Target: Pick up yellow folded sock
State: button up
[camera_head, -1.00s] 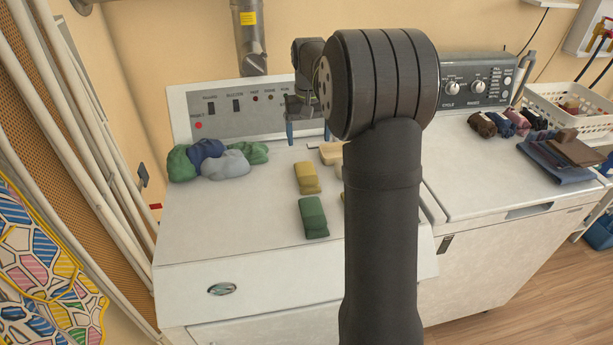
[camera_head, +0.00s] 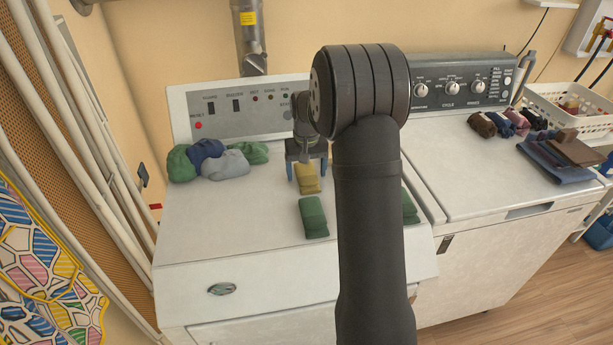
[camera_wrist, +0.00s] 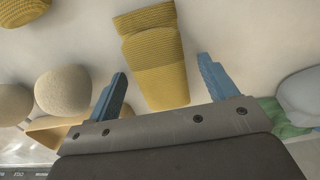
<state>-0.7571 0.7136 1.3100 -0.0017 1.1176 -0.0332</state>
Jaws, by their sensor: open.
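The yellow folded sock (camera_head: 309,186) lies on the white machine top, behind a green folded sock (camera_head: 313,217). My gripper (camera_head: 307,171) is open over its far end, with one blue finger on each side. In the wrist view, the ribbed yellow sock (camera_wrist: 157,62) runs between the two spread fingers of my gripper (camera_wrist: 162,72), with a gap on both sides. Whether the fingertips reach down to sock height is hard to tell.
A heap of green, blue and grey cloth (camera_head: 224,163) lies at the left. Another yellow item (camera_wrist: 22,10) and beige rolls (camera_wrist: 62,91) lie left in the wrist view. A second green piece (camera_head: 409,208) is partly behind my arm. The control panel (camera_head: 235,110) rises behind.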

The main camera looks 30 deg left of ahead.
jog(key=shift+c, duration=0.2)
jog(key=c, duration=1)
